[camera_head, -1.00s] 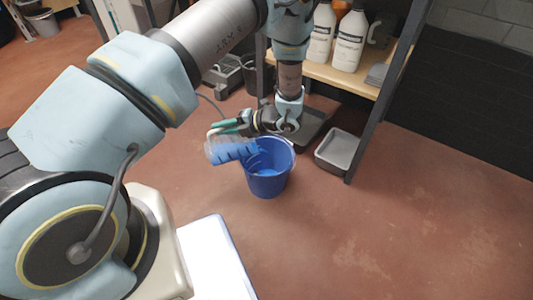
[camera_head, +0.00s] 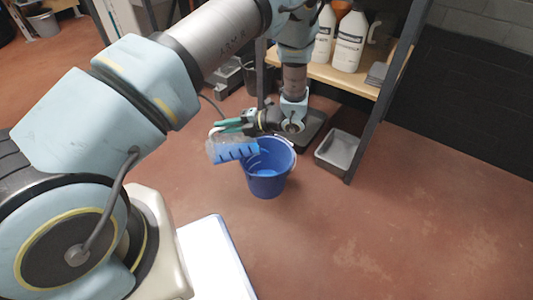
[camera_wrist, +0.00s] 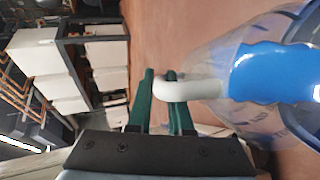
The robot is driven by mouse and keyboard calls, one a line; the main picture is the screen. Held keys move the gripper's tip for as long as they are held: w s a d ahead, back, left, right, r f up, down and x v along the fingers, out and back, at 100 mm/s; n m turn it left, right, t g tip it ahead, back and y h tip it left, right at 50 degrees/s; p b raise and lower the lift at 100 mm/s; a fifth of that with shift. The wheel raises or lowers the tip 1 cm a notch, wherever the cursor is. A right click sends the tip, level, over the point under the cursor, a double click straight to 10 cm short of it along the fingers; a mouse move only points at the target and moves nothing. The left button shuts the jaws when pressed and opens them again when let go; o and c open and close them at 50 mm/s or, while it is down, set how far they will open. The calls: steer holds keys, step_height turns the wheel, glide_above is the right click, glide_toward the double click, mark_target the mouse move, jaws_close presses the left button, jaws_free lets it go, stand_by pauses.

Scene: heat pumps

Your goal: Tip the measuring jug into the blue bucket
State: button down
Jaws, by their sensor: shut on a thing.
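The measuring jug (camera_head: 222,150) is clear with blue inside and dark marks on its side. It hangs tilted at the upper left of the blue bucket (camera_head: 268,188), with its right end over or in front of the bucket's rim. The bucket stands on the floor, with a lighter blue patch inside. My gripper (camera_head: 228,126) has green fingers and is shut on the jug's white handle. In the wrist view the handle (camera_wrist: 190,90) passes between the fingers (camera_wrist: 160,98), and the jug (camera_wrist: 235,55) fills the right side. I cannot tell whether liquid is flowing.
A grey tray (camera_head: 340,150) lies on the floor right of the bucket, by a dark shelf post (camera_head: 378,120). White bottles (camera_head: 350,42) stand on the wooden shelf (camera_head: 330,72). A dark bucket (camera_head: 258,78) stands behind. The floor at the right front is clear.

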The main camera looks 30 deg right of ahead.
steer(key=shift+s+d+r+t+y+b, duration=0.2)
steer(key=shift+d+r+y, duration=0.1)
steer(key=shift+d, duration=0.3)
steer(key=shift+s+d+r+t+y+b, duration=0.15)
steer(key=shift+s+d+r+y, duration=0.1)
steer(key=shift+d, duration=0.35)
stand_by(1.2)
steer(key=shift+s+d+r+m+t+y+b, duration=0.2)
steer(key=shift+d+r+y+b, duration=0.15)
steer(key=shift+d, duration=0.2)
steer(key=shift+s+d+r+m+t+y+b, duration=0.15)
steer(key=shift+d+r+m+y+b, duration=0.1)
steer(key=shift+d+y+b, duration=0.25)
stand_by(1.9)
